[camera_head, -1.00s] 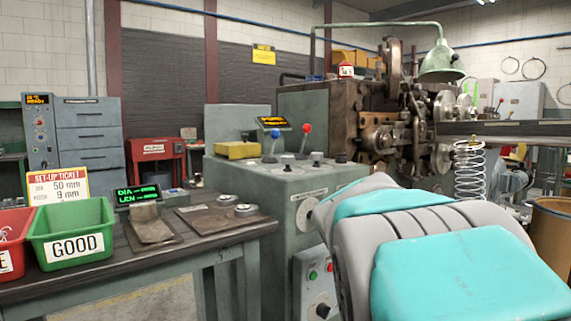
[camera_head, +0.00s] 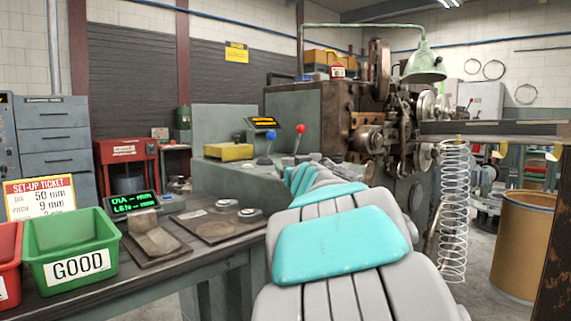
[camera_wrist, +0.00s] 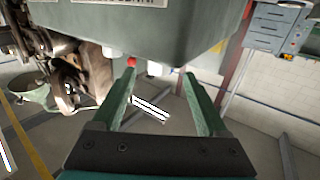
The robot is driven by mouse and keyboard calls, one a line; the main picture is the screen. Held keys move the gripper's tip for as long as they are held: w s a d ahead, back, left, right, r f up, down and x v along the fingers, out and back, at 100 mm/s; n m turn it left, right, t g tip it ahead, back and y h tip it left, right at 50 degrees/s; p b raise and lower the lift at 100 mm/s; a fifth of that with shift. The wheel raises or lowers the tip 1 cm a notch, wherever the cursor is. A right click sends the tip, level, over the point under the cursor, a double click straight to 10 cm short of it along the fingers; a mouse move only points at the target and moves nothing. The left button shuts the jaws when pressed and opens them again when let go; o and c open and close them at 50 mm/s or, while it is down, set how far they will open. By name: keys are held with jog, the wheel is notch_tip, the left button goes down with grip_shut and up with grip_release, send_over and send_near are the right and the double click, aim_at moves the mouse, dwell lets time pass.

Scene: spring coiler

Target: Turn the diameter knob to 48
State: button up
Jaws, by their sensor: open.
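The grey-green control console (camera_head: 225,180) stands mid-picture in the head view, with a blue-topped lever (camera_head: 266,134) and a red-topped lever (camera_head: 300,129). My arm covers most of its front and top right, so I cannot pick out the diameter knob or its setting. My gripper (camera_wrist: 160,78) shows in the wrist view, open and empty, with two green fingers apart. A grey-green housing (camera_wrist: 150,28) fills the top of that view beyond the fingers. A small red part (camera_wrist: 131,62) and a pale part (camera_wrist: 157,69) sit at its edge near the fingertips.
The bench at left holds a green GOOD bin (camera_head: 75,242), a set-up ticket (camera_head: 40,197) reading DIA 50 mm and a green display (camera_head: 134,203). A coiled spring (camera_head: 454,215) hangs at right near a brown drum (camera_head: 523,240). A green lamp (camera_wrist: 45,100) shows in the wrist view.

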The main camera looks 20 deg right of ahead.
aim_at(290, 164)
jog(key=shift+x, duration=3.25)
grip_shut()
